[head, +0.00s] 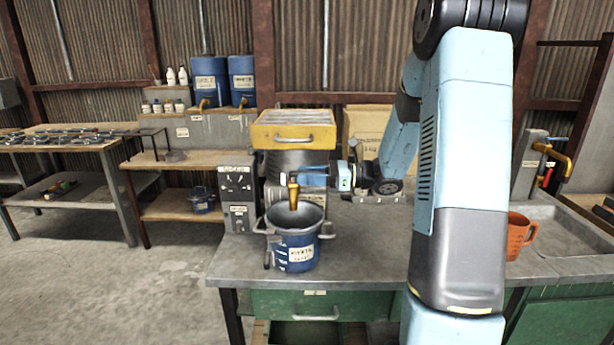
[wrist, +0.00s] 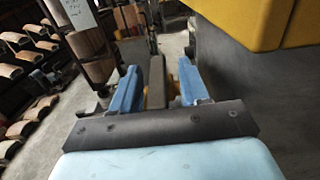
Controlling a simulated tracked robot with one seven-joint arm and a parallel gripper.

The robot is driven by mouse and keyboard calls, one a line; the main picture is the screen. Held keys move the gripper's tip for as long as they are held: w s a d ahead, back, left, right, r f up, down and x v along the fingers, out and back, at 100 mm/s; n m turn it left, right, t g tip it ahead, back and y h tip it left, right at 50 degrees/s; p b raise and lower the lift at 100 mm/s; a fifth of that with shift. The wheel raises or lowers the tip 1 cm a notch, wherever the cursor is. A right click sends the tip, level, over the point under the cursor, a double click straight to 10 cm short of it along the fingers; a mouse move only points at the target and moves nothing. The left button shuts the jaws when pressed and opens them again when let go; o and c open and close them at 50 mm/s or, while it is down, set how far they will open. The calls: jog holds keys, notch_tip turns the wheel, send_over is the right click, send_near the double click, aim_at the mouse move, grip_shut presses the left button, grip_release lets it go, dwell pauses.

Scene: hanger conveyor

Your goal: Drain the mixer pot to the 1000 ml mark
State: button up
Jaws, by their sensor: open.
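A blue pot (head: 297,250) with grey handles and a pale label stands on the grey bench, below a brass spout (head: 293,190). The spout comes from the grey mixer body (head: 292,160) under a yellow top (head: 293,131). My gripper (head: 308,171) is open at the mixer's front, just beside the spout's top. In the wrist view, its two blue fingers (wrist: 157,88) stand on either side of a dark upright lever (wrist: 156,75), with gaps; brass shows behind. I cannot read a 1000 ml mark or the liquid level, nor tell whether anything flows.
A grey control box (head: 238,198) stands left of the pot. An orange jug (head: 519,235) stands at the right beside the sink (head: 572,235). Blue drums (head: 241,80) stand on the back shelf. My arm hides part of the bench; its front between pot and arm is clear.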

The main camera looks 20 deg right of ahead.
grip_shut()
dwell(0.4)
